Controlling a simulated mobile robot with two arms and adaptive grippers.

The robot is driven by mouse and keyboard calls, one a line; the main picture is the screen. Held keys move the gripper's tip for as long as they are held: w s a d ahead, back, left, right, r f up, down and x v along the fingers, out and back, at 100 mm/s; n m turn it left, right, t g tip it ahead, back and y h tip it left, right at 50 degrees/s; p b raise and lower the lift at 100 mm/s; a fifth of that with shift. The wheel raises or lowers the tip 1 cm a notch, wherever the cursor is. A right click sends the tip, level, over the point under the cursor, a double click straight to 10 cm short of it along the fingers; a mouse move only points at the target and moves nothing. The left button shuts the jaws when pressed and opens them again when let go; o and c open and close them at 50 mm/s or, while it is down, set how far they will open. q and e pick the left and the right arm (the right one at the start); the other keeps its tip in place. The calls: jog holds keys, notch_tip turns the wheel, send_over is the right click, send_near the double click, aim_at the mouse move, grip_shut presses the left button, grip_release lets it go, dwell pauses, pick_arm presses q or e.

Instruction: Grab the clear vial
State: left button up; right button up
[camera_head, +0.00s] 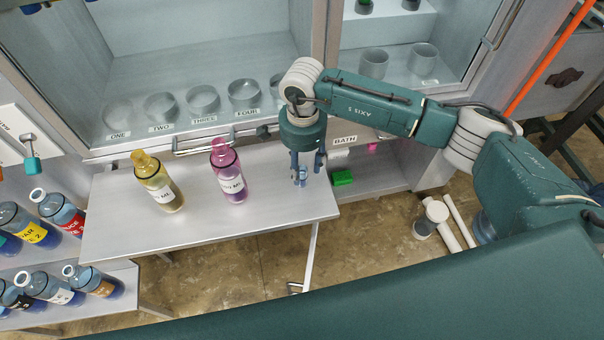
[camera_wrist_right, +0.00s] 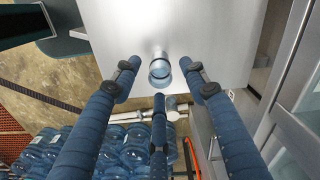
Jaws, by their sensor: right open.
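A small clear, bluish vial (camera_wrist_right: 160,73) stands on the grey table (camera_wrist_right: 220,38), seen from above in the right wrist view. In the head view only a small bluish bit of the vial (camera_head: 302,177) shows between my fingers, near the table's right end. My right gripper (camera_head: 305,174) points down over it. In the right wrist view the three blue fingers of this gripper (camera_wrist_right: 160,88) are spread apart, with the vial between the tips and a gap on each side. My left gripper is not in view.
A yellow bottle (camera_head: 158,184) and a magenta bottle (camera_head: 229,172) stand left of my right gripper on the table. Numbered cups, such as cup four (camera_head: 244,93), line the cabinet behind. A green block (camera_head: 342,177) lies in the bath compartment. Several labelled bottles stand far left.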

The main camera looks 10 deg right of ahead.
aim_at(301, 177)
jog(key=f+p, duration=0.2)
jog(key=f, duration=0.1)
jog(key=shift+s+a+f, duration=0.1)
jog(key=shift+a+f, duration=0.1)
jog(key=shift+f, duration=0.65)
jog(key=c, duration=0.8)
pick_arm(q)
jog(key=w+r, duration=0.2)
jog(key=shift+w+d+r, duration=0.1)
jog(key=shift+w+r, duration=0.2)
pick_arm(e)
grip_shut()
